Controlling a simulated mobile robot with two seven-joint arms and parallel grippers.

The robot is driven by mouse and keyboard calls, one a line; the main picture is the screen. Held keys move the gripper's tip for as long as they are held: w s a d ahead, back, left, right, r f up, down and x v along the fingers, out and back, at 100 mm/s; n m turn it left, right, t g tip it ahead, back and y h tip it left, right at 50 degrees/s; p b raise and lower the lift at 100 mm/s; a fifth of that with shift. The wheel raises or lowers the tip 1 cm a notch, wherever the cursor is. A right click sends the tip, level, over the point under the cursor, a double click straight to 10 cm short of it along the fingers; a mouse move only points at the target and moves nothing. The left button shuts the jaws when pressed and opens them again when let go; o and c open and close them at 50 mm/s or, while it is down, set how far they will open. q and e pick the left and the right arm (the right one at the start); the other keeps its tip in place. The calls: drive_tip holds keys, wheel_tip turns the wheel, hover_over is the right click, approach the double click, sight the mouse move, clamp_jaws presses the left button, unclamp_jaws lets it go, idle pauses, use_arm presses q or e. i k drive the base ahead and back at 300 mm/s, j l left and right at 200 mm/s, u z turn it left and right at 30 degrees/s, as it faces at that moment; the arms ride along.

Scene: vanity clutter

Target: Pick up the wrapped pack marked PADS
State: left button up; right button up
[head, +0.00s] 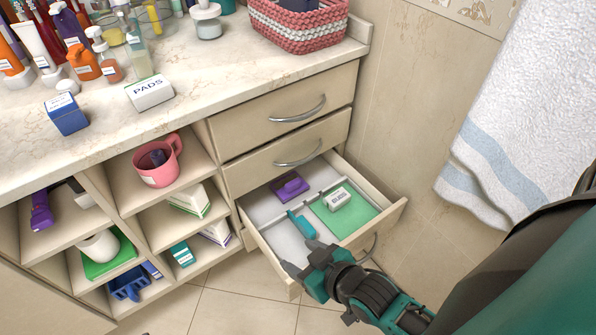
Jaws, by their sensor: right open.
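The wrapped pack marked PADS (150,96) is a small white block with dark lettering and some green at its back edge. It lies on the marble countertop (215,82), near the front edge. My left gripper is out of view.
A blue box (67,117) stands left of the pack, with crowded bottles behind. A woven basket (296,25) sits at the back right. The open drawer (385,215) holds several small items. Cubbies (187,235) hold a pink mug (150,173) and boxes. A towel (500,110) hangs right.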

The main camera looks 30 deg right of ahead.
sight(144, 94)
drive_tip(key=i+j, duration=0.1)
drive_tip(key=j, duration=0.8)
drive_tip(key=i+j, duration=0.15)
drive_tip(key=j, duration=0.25)
